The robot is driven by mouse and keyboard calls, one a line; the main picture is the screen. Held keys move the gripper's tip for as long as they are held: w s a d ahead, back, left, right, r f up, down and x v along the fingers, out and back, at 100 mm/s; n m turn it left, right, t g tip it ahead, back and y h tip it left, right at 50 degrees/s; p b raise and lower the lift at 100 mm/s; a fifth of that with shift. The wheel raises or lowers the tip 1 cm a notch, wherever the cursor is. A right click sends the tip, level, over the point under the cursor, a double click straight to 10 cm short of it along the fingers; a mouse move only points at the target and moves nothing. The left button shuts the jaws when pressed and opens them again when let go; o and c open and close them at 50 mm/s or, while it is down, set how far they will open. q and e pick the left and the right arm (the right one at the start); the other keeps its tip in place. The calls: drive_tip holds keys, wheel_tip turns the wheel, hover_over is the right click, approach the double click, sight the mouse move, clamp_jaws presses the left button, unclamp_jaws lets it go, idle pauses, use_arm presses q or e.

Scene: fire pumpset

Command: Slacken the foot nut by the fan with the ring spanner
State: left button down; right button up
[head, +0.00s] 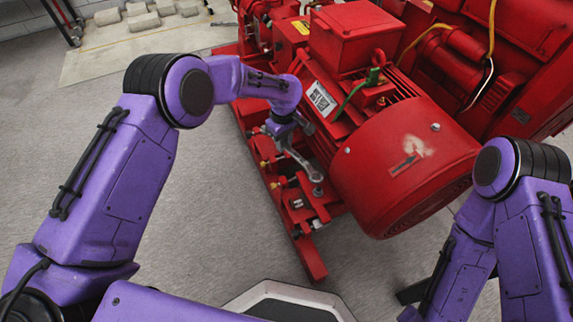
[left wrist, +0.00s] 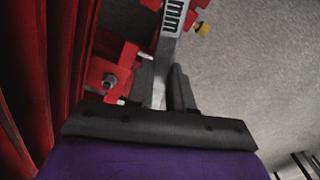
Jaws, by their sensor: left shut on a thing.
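My left gripper (head: 284,128) is over the red foot rail beside the motor, shut on the grey ring spanner (head: 302,163). In the head view the spanner slants down and right from the gripper. Its ring end lies by the foot nut (head: 318,190) near the fan cowl (head: 405,165); whether the ring is seated around the nut is too small to tell. In the left wrist view the spanner (left wrist: 164,62) rises from between the dark fingers and runs out of the top edge. A nut on a red bracket (left wrist: 110,80) shows left of it. My right gripper is not visible.
The red motor (head: 350,75) and its ribbed body stand close on the right of the spanner. The red base rail (head: 308,255) runs along its near side. Grey floor on the left is clear. Pale blocks (head: 143,20) lie at the back left.

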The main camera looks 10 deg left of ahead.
use_arm(q)
drive_tip(key=shift+w+d+f+n+b, duration=0.15)
drive_tip(key=shift+w+d+f+b, duration=0.05)
drive_tip(key=shift+f, duration=0.2)
drive_tip(key=shift+w+d+f+n+b, duration=0.15)
drive_tip(key=shift+f, duration=0.2)
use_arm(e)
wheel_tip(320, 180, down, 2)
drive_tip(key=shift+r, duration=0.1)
use_arm(q)
drive_tip(key=shift+s+r+p, duration=0.1)
drive_tip(key=shift+r+p, duration=0.1)
drive_tip(key=shift+p, duration=0.45)
drive_tip(key=shift+f+b, duration=1.15)
drive_tip(key=shift+f, duration=1.55)
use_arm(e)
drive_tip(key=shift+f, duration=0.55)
use_arm(q)
drive_tip(key=shift+f, duration=0.1)
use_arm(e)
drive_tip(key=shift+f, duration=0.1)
use_arm(q)
drive_tip(key=shift+f, duration=0.35)
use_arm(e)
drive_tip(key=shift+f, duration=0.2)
use_arm(q)
drive_tip(key=shift+f+b, duration=0.65)
drive_tip(key=shift+b, duration=0.05)
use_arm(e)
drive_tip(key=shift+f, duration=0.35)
